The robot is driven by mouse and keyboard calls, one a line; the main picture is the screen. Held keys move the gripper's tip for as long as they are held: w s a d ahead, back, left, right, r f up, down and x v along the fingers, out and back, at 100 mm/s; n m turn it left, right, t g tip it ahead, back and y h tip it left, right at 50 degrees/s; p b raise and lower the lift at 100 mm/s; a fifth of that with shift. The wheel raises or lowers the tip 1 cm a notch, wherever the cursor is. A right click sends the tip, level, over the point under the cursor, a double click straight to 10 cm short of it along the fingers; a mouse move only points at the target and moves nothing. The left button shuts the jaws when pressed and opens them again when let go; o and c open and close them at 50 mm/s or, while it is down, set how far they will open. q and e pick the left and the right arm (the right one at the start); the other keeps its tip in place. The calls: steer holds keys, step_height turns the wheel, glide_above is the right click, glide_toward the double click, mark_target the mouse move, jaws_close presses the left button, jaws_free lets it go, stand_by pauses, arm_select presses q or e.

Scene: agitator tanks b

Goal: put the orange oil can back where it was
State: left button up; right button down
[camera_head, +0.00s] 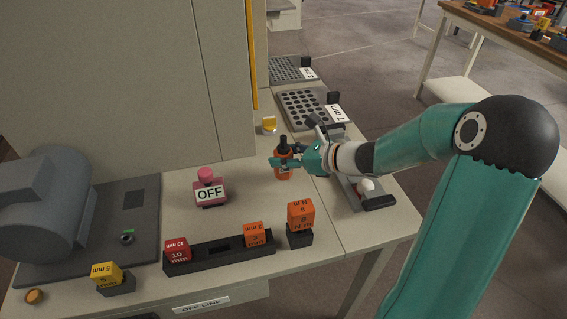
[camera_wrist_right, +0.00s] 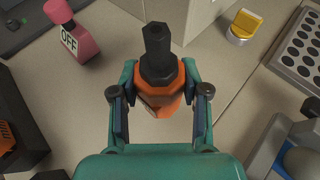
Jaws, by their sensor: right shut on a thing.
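The orange oil can (camera_head: 284,171) has a black top and stands upright near the middle of the bench. My right gripper (camera_head: 281,162) comes in from the right and is shut on it. In the right wrist view the can (camera_wrist_right: 158,100) sits between the two fingers of the gripper (camera_wrist_right: 160,98), its dark spout pointing up toward the camera. I cannot tell whether its base touches the bench. My left gripper shows in neither view.
A pink OFF block (camera_head: 209,188) stands left of the can. A yellow-topped piece (camera_head: 269,125) stands behind it. A black rack (camera_head: 218,250) with orange and red blocks lies in front. A perforated tray (camera_head: 303,107) is at the back right. Bare bench surrounds the can.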

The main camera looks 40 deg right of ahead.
steer(key=shift+f, duration=0.9)
steer(key=shift+r, duration=0.1)
steer(key=c, duration=0.6)
jaws_free()
steer(key=shift+o, duration=0.2)
steer(key=shift+s+d, duration=0.1)
steer(key=shift+s, duration=0.1)
steer(key=v, duration=1.1)
steer(key=shift+s+p, duration=0.3)
steer(key=shift+p, duration=0.15)
steer(key=shift+r, duration=0.1)
